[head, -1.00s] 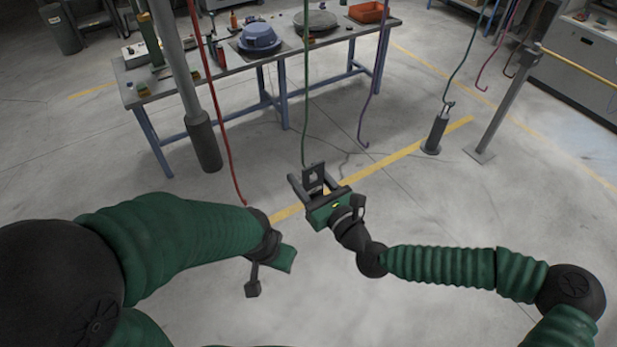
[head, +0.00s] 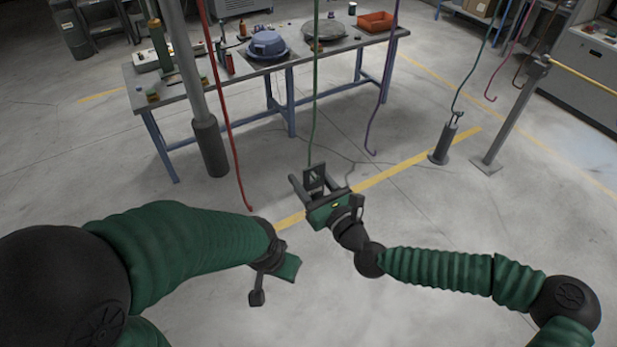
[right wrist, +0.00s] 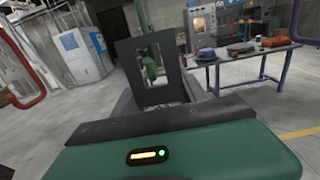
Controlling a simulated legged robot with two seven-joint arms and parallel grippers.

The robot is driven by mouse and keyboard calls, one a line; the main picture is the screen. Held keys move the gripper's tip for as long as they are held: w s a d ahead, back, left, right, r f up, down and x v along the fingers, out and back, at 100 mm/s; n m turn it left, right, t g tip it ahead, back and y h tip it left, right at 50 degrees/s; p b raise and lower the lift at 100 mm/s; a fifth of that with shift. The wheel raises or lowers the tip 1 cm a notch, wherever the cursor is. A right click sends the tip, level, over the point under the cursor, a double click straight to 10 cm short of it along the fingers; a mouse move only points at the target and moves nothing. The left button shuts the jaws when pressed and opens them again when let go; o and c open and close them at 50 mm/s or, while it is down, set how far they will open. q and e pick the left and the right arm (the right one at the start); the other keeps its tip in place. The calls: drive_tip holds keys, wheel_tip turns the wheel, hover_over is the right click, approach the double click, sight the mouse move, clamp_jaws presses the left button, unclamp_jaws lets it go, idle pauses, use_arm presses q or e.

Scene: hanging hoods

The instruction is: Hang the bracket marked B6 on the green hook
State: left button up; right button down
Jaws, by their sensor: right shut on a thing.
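A dark flat bracket with a square opening (head: 314,177) is held upright in my right gripper (head: 319,193), which is shut on it. It fills the middle of the right wrist view (right wrist: 128,76); no B6 mark is readable. The green hook (head: 315,95) hangs on a long rod from above. Its lower end meets the bracket's top edge in the head view, and its tip is hidden or too small to tell. I cannot tell whether they touch. A green shape shows through the bracket's opening in the right wrist view. My left gripper (head: 272,284) is low, left of the bracket, apparently empty.
A red hook (head: 232,140) hangs left of the bracket, near my left wrist. A purple hook (head: 384,90) hangs to the right, with other hooks farther right. A workbench (head: 205,91) stands behind, and a grey post (head: 190,80) at the left. Floor around the bracket is clear.

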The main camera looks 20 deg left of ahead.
drive_tip(key=shift+f+b, duration=1.25)
drive_tip(key=c, duration=0.6)
unclamp_jaws()
drive_tip(key=shift+o, duration=0.4)
drive_tip(key=shift+d+f, duration=0.1)
